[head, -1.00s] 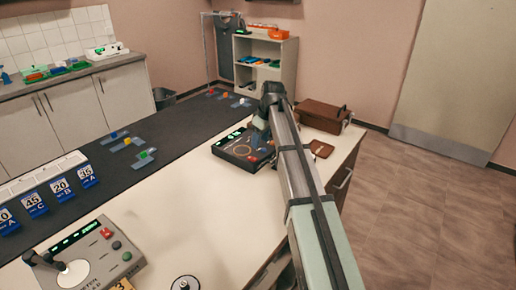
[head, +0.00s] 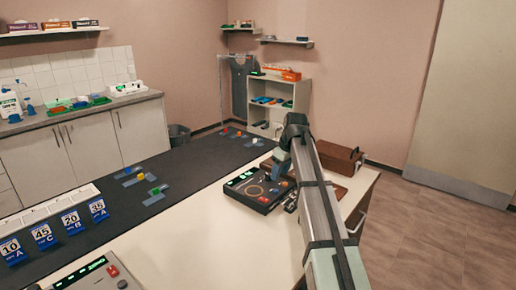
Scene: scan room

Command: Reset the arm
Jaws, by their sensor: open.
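My arm reaches from the lower right up and away over the white-topped counter (head: 200,235), then bends down at its far end. My gripper (head: 281,172) is at that end, small and partly hidden by the arm, above the right part of a black device (head: 250,187). The device has a green display, a ring mark and small coloured buttons. The gripper is open. I see nothing held in it. I cannot tell the exact gap between its fingertips and the device.
A brown case (head: 338,157) stands right of my arm. A control box (head: 98,275) is at the front left. Floor at right (head: 430,225) is clear.

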